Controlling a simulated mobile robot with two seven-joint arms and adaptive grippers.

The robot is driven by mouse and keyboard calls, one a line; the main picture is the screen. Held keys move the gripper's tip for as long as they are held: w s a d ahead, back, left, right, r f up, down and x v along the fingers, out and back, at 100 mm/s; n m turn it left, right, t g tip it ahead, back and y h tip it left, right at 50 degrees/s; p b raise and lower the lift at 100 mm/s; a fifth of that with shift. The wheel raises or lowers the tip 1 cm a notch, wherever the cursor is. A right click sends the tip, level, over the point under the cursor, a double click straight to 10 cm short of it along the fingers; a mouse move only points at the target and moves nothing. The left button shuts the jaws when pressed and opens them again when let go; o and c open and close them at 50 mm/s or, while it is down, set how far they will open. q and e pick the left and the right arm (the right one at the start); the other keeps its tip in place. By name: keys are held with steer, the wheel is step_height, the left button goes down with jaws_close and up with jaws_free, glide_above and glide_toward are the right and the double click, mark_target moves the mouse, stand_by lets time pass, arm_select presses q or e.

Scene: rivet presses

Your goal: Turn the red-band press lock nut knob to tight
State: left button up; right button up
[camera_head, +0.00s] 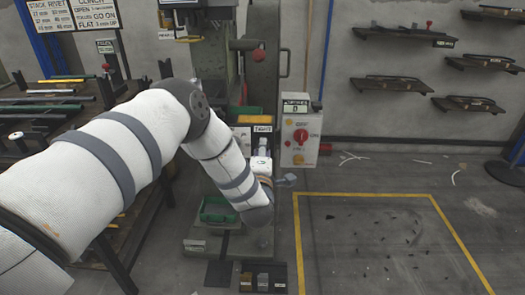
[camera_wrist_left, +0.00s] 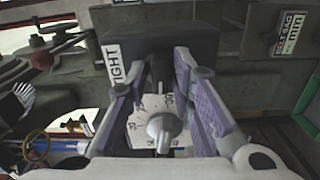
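The press (camera_head: 262,85) is a tall green-grey machine in the middle of the head view, with a "TIGHT" plate (camera_head: 262,129) on its front. My left arm reaches in from the left, and the left gripper (camera_head: 262,158) is at the press front, just below that plate. In the left wrist view, the pale grey knob (camera_wrist_left: 164,128) sits over a white marked dial (camera_wrist_left: 150,106), beside the "TIGHT" plate (camera_wrist_left: 113,64). The fingers of my left gripper (camera_wrist_left: 163,75) are open on either side of the knob, with gaps visible. No red band is clear. My right gripper is out of view.
A grey control box (camera_head: 300,134) with a red switch stands right of the press. A green bin (camera_head: 216,209) sits low in front of it. A bench with rods (camera_head: 45,100) is at left. Wall shelves (camera_head: 404,35) hang at right above yellow-marked open floor (camera_head: 375,235).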

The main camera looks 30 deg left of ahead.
arm_select(q)
jaws_close()
steer(key=shift+m, duration=0.3)
steer(key=shift+m+p, duration=0.8)
steer(key=shift+m, duration=7.5)
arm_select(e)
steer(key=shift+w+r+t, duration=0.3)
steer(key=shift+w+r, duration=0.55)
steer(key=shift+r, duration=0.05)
